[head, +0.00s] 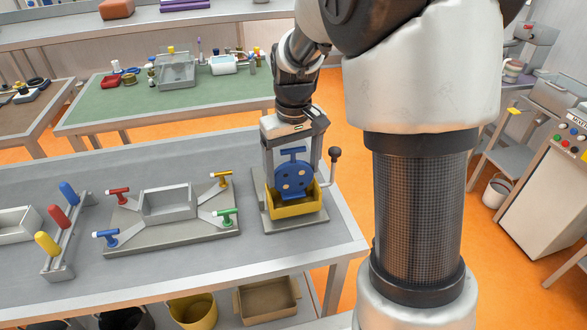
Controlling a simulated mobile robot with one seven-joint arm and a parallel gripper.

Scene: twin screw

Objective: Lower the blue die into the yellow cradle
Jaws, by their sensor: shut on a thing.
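The blue die (292,180) is a round disc with pale round spots and a T-shaped handle on top. It is upright, with its lower edge behind the front wall of the yellow cradle (293,209), so I cannot tell whether it touches the bottom. The cradle sits on a grey base near the right end of the bench. My gripper (292,147) points down from above and is shut on the blue die near its handle. Its fingertips are hard to make out against the grey uprights.
A lever with a dark ball knob (335,153) stands right of the cradle. To the left is a grey fixture (170,203) with red, yellow, blue and green T-handles. Further left, a rack (63,235) holds yellow, red and blue grips. Bare bench (310,248) lies in front.

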